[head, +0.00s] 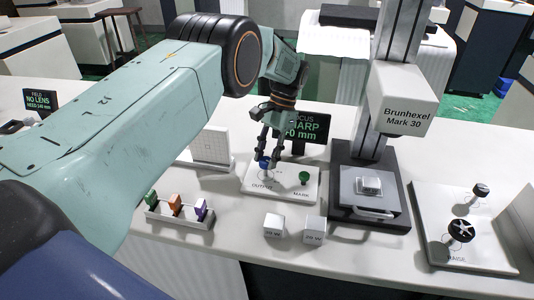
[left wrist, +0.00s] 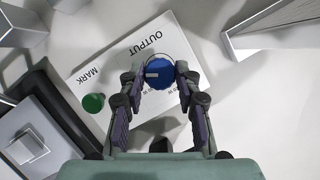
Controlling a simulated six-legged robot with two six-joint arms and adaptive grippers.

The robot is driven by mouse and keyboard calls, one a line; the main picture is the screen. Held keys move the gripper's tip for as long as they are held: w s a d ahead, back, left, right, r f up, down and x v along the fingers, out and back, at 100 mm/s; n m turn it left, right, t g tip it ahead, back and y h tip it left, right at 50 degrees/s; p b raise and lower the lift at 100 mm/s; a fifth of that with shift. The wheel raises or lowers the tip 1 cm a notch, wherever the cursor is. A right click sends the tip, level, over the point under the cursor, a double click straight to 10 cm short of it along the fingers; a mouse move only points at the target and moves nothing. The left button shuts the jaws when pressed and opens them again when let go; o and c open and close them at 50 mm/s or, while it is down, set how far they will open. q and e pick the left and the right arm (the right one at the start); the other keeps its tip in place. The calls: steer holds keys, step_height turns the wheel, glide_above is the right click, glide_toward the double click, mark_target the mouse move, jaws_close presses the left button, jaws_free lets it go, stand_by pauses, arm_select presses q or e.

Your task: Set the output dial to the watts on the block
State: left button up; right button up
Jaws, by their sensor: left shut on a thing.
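The blue output dial (head: 264,162) is on a white panel (head: 300,190) with the labels OUTPUT and MARK. My left gripper (head: 270,158) is over it from above, its fingers shut on the dial; the left wrist view shows the blue dial (left wrist: 159,73) between the fingertips (left wrist: 160,78). Scale print beside the dial is partly hidden by the fingers. Two pale blocks, one left (head: 273,226) and one right (head: 314,230), stand in front of the panel; their W markings are too small to read surely. My right gripper is not in view.
A green button (head: 304,177) is on the same panel. The Brunhexel Mark 30 machine (head: 403,100) stands to the right with a small block (head: 368,185) on its stage. A rack (head: 180,215) with coloured pieces is to the left. A black display (head: 304,130) is behind.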

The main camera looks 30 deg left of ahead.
arm_select(q)
steer(key=shift+w+r, duration=0.15)
steer(key=shift+r, duration=0.05)
stand_by(0.3)
steer(key=o, duration=1.2)
steer(key=shift+f, duration=0.1)
steer(key=shift+c, duration=0.2)
steer(key=v, duration=0.7)
steer(key=shift+r, duration=0.2)
steer(key=shift+d, duration=0.1)
